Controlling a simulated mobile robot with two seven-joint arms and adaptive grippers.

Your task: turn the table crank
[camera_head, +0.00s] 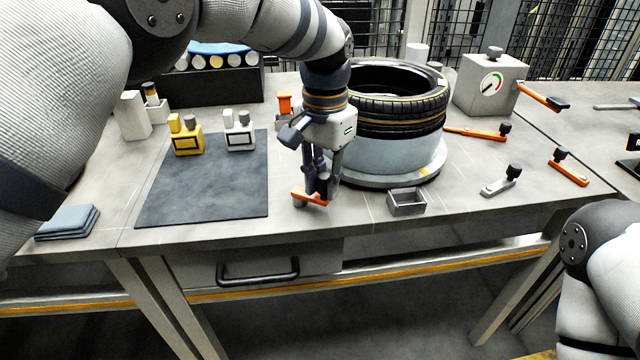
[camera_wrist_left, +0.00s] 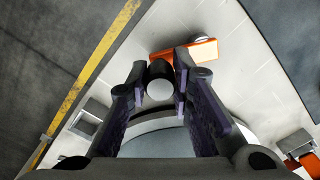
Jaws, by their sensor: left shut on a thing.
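The table crank (camera_head: 306,197) has an orange arm and lies low over the tabletop, left of the tyre stand. My left gripper (camera_head: 320,186) points down over it, its fingers closed around the crank's upright knob. In the left wrist view the dark knob with its pale round end (camera_wrist_left: 159,84) sits between the two fingers, and the orange crank arm (camera_wrist_left: 188,50) runs off beyond them. The fingers hide part of the knob in the head view. My right gripper is out of the picture.
A tyre (camera_head: 400,100) sits on a round grey stand (camera_head: 400,160) close right of the left gripper. A small open metal box (camera_head: 406,203) is near the front edge. Loose levers (camera_head: 568,168) and a gauge box (camera_head: 490,84) lie right. A dark mat (camera_head: 205,195) is left.

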